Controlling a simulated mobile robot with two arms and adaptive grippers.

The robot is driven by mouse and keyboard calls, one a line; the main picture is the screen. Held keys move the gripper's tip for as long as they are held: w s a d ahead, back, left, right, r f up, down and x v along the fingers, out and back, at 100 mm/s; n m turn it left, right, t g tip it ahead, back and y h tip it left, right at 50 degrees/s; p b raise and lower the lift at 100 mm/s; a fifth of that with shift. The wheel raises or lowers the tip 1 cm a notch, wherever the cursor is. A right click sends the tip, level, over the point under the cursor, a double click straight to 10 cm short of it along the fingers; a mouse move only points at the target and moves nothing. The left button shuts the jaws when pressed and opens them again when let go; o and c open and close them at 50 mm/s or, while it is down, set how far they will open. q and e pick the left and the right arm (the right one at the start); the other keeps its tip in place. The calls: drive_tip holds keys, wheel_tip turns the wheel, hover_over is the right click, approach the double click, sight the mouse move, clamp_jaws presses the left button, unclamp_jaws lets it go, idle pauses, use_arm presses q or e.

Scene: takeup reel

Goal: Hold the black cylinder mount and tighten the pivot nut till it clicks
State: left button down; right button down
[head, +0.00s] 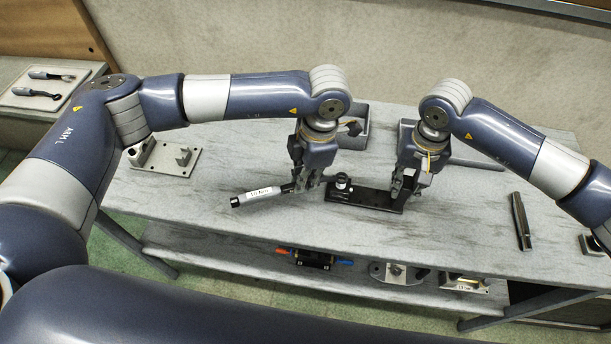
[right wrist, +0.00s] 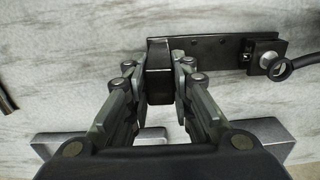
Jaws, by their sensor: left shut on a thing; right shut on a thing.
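The black cylinder mount (head: 366,197) lies on the grey bench, a flat black plate with a raised block (right wrist: 158,75) at one end. My right gripper (head: 400,190) is shut on that block; its two fingers (right wrist: 165,72) press on the block's sides in the right wrist view. The pivot nut (head: 341,181) sits at the mount's left end, and it also shows in the right wrist view (right wrist: 266,60). My left gripper (head: 306,184) is shut on a torque wrench (head: 258,196) with a white label. The wrench's ring end (right wrist: 281,69) is beside the nut; I cannot tell whether they touch.
A metal bracket (head: 164,158) stands at the bench's left. A grey bin (head: 361,135) is behind my left gripper. A dark rod-like tool (head: 521,220) lies at the right. Several parts are on the lower shelf (head: 230,258). The bench front is clear.

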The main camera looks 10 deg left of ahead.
use_arm(q)
drive_tip(key=shift+r, duration=0.15)
drive_tip(key=shift+r, duration=2.4)
use_arm(e)
drive_tip(key=c, duration=1.3)
unclamp_jaws()
drive_tip(key=shift+w+r, duration=0.1)
